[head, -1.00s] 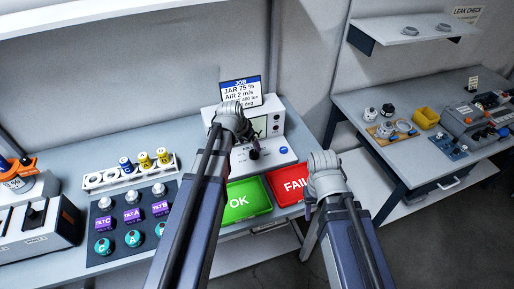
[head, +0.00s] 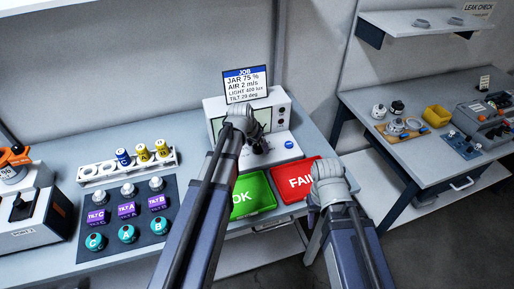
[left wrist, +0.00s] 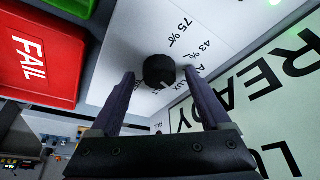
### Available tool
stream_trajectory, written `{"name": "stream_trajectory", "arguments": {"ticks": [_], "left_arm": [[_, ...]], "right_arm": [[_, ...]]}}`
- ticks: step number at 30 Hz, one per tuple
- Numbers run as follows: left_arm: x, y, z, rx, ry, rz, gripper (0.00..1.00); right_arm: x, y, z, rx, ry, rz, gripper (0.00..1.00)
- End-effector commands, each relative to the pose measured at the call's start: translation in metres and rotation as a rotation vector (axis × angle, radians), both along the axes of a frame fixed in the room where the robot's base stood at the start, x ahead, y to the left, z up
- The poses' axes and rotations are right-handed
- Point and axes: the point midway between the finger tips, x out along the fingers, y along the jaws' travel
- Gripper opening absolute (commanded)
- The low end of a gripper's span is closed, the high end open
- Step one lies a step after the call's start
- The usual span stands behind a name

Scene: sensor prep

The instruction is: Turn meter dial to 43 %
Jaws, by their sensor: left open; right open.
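The meter (head: 282,117) is a white instrument with a screen and a sloping front panel, at the back of the bench. Its black dial knob (left wrist: 160,69) is seen close up in the left wrist view, with a white mark on its lower edge. Printed labels "75 %", "43 %" and LUX (left wrist: 181,86) lie around it. The mark points away from both percent labels, on the LUX side. My left gripper (left wrist: 158,80) is open, its fingers on either side of the knob; contact cannot be told. My right gripper (head: 326,166) is empty, near the FAIL tray.
The job card (head: 246,86) behind the meter reads JAR 75 %, AIR 2 m/s. The green OK tray (head: 253,192) and red FAIL tray (head: 297,181) lie in front. A dark sensor mat (head: 111,242) and white vial rack (head: 92,173) are left. A side bench (head: 375,105) is right.

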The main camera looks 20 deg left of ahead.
Motion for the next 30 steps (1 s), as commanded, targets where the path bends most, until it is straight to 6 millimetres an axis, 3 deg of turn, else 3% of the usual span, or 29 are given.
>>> {"name": "stream_trajectory", "arguments": {"ticks": [2,24,30], "left_arm": [[-0.0002,-0.0002,0.0005,0.0,0.0,0.0,0.81],[-0.0003,-0.0001,0.0004,0.0,0.0,0.0,0.0],[-0.0004,-0.0003,0.0004,0.0,0.0,0.009,0.0]], "right_arm": [[0.0,0.0,0.0005,0.0,0.0,0.0,0.5],[0.0,0.0001,0.0005,0.0,0.0,0.0,0.5],[0.0,0.0,0.0004,0.0,0.0,0.0,0.5]]}}
